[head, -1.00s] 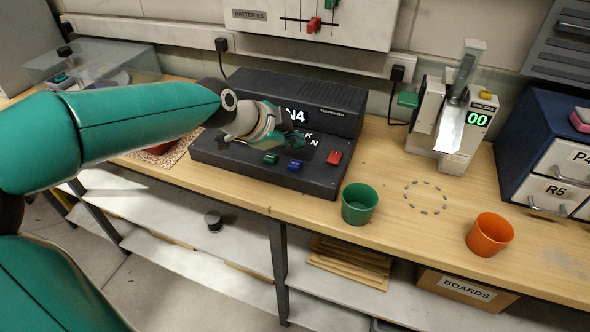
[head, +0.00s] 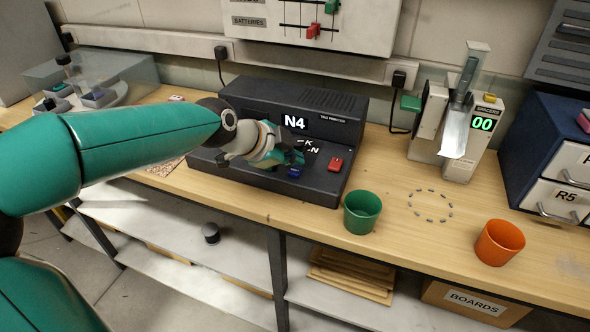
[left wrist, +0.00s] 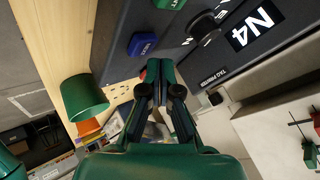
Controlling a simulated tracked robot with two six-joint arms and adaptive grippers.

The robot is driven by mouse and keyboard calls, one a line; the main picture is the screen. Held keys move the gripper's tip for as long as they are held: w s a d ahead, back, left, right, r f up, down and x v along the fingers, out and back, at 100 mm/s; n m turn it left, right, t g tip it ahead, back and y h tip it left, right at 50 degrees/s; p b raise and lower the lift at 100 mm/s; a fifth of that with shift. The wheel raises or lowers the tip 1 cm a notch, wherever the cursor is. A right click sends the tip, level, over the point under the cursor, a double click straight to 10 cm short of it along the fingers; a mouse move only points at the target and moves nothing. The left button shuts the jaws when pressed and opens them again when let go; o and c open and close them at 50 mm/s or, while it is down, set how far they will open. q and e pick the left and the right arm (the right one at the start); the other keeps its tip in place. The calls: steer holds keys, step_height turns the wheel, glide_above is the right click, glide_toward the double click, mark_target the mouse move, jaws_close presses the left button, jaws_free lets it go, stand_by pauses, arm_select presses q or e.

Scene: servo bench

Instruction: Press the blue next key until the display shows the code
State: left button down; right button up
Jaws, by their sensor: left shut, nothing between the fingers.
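The dark tag printer (head: 240,90) stands on the bench, and its display (head: 295,122) reads N4. The blue key (head: 294,173) is on its sloped front, just below my left gripper (head: 299,158); it also shows in the left wrist view (left wrist: 145,43). The red key (head: 335,164) lies to the right of the gripper. My left gripper is shut and empty, above the panel between the blue and red keys; I cannot tell whether it touches anything. White lettering on the panel is partly hidden by the gripper. My right gripper is out of view.
A green cup (head: 361,212) stands near the bench edge, right of the printer. An orange cup (head: 499,243) is further right. A spacer dispenser (head: 463,130) showing 00 and a blue drawer unit (head: 540,130) stand behind. A clear-lidded box is at far left.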

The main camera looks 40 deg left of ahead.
mark_target(293, 172)
arm_select(q)
steer(key=shift+f, duration=0.1)
stand_by(0.7)
steer(key=shift+f+b, duration=0.25)
steer(key=shift+b, duration=0.4)
steer(key=shift+f+b, duration=0.5)
steer(key=shift+b, duration=0.1)
stand_by(0.5)
stand_by(0.4)
steer(key=shift+r+p, duration=0.5)
steer(key=shift+r, duration=0.4)
steer(key=shift+r+p, duration=1.7)
steer(key=shift+r, duration=0.85)
steer(key=shift+f, duration=0.1)
